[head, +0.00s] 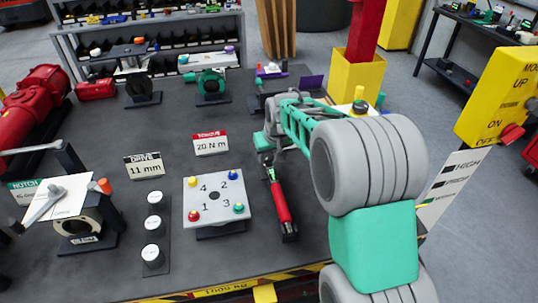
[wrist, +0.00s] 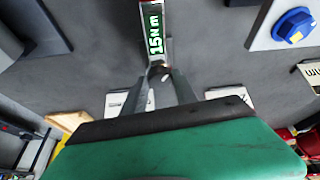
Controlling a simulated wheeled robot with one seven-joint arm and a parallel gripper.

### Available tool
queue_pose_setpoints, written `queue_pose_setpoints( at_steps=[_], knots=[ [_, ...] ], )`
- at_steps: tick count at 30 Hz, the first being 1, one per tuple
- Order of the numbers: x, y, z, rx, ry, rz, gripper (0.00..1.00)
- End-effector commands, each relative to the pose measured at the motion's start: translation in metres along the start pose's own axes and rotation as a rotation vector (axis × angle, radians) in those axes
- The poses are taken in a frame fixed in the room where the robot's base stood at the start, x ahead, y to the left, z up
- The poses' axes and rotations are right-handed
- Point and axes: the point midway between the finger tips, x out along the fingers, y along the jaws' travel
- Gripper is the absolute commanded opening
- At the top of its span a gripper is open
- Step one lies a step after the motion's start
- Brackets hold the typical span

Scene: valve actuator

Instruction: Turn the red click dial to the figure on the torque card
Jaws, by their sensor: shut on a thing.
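The torque card (head: 211,144) reads 20 N m in the head view. A torque wrench with a red handle (head: 281,202) lies on the bench to the right of the numbered plate. Its readout strip (wrist: 154,30) shows 15 N m in the wrist view. My gripper (wrist: 160,72) is shut at the end of that strip, at the wrench end away from the red handle. The red click dial is not clearly seen; the part between my fingertips is small and mostly hidden.
A numbered plate (head: 215,200) with coloured pegs stands left of the wrench. A drive card (head: 144,165) reads 11 mm. Several capped sockets (head: 153,224) stand in a row. A yellow-based red post (head: 360,75) rises behind my arm. Clear bench lies around the cards.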

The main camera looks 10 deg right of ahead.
Motion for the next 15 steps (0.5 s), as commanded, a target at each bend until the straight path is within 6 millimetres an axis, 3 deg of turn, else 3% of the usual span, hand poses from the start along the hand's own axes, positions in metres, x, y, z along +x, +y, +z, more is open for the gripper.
queue_pose_setpoints(
  at_steps=[5,12,15],
  knots=[
    [0.0022,-0.0018,0.0001,0.047,0.001,0.020,0.00],
    [0.0022,-0.0048,-0.0009,0.324,0.002,0.135,0.00],
    [0.0003,-0.0037,-0.0015,0.367,0.003,0.152,0.00]
  ],
)
